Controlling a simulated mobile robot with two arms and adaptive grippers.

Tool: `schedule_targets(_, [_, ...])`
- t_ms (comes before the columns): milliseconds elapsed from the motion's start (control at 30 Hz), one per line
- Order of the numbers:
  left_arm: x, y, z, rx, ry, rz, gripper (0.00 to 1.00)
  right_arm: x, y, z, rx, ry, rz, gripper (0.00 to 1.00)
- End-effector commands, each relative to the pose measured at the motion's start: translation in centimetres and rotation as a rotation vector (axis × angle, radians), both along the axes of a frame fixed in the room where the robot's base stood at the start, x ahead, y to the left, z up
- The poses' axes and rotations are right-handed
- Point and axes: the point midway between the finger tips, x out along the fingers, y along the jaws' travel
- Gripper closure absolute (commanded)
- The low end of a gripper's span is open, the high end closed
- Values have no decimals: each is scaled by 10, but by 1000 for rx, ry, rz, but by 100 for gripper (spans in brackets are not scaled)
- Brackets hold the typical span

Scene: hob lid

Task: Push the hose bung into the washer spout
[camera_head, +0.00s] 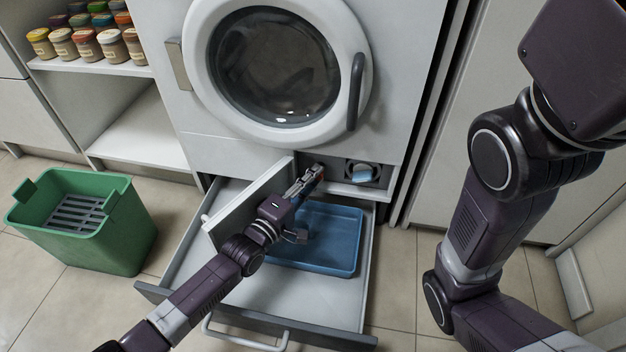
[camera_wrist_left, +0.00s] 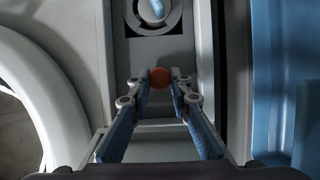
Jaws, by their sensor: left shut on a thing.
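My left gripper (camera_head: 314,178) is shut on a small orange-red round piece, which looks like the hose bung (camera_head: 320,171). It is inside the open hatch low on the washer. In the left wrist view the bung (camera_wrist_left: 160,78) sits between the fingertips of the left gripper (camera_wrist_left: 160,85). A dark round opening (camera_head: 362,171) with a light blue piece (camera_head: 361,176) in it lies to the right of the gripper. In the left wrist view this opening (camera_wrist_left: 152,26) is beyond the bung, apart from it. Whether the bung touches a spout is hidden. My right gripper is out of view.
The hatch flap (camera_head: 245,203) stands open left of the gripper. Below, an open drawer (camera_head: 285,300) holds a blue tray (camera_head: 340,262) under my left forearm. The round washer door (camera_head: 190,60) is above. A green basket (camera_head: 120,235) stands left on the floor.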

Motion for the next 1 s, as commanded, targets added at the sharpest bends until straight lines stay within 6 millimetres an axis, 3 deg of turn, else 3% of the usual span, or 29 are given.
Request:
schedule_targets(33, [1, 0, 0, -1, -1, 0, 100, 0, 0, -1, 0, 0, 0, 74])
schedule_targets(67, [2, -1, 0, -1, -1, 0, 81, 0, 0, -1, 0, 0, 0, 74])
schedule_targets(233, [1, 0, 0, -1, -1, 0, 62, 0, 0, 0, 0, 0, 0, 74])
schedule_targets(633, [-6, 5, -1, 0, 1, 1, 61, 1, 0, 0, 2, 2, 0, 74])
schedule_targets(1000, [-67, 46, -3, 1, 4, 0, 61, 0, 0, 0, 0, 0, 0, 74])
